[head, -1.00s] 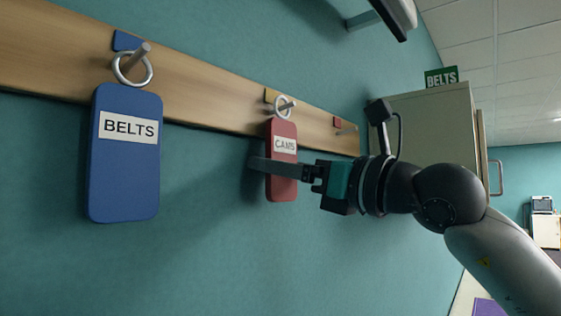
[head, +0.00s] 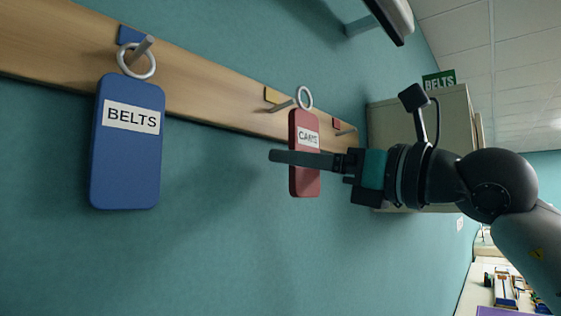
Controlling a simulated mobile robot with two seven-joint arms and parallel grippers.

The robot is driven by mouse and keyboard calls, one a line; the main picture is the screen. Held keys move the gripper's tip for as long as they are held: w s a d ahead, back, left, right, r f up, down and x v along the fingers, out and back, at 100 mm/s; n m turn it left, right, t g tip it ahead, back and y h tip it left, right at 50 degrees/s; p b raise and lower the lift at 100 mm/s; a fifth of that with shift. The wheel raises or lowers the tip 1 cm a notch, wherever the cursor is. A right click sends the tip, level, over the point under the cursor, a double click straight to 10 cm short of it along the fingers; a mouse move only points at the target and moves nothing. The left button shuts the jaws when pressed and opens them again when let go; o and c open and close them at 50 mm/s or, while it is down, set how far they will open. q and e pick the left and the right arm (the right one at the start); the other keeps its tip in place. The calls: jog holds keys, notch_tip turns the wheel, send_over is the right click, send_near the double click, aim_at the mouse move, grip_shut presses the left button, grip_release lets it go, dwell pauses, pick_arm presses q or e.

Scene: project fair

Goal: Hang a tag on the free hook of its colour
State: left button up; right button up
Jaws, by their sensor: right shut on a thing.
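A red tag (head: 304,181) labelled "CAMS" hangs upright with a silver ring (head: 304,97) at its top. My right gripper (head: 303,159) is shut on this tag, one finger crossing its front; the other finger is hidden. The ring is at the tip of the peg under the yellow marker (head: 271,96) and looks clear of it; I cannot tell if they touch. The hook with the red marker (head: 337,123) is to the right and holds nothing. A blue tag (head: 126,170) labelled "BELTS" hangs by its ring on the hook with the blue marker (head: 129,36). My left gripper is out of view.
The hooks are on a wooden rail (head: 205,89) along a teal wall. A cabinet (head: 391,120) with a green "BELTS" sign (head: 438,79) stands beyond the rail's right end. A table with small items is at the lower right.

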jog(key=shift+r+b+v, duration=0.15)
jog(key=shift+b+v, duration=0.15)
jog(key=shift+v, duration=0.5)
jog(key=shift+r+b+v, duration=0.15)
jog(key=shift+b+v, duration=0.15)
jog(key=shift+v, duration=0.5)
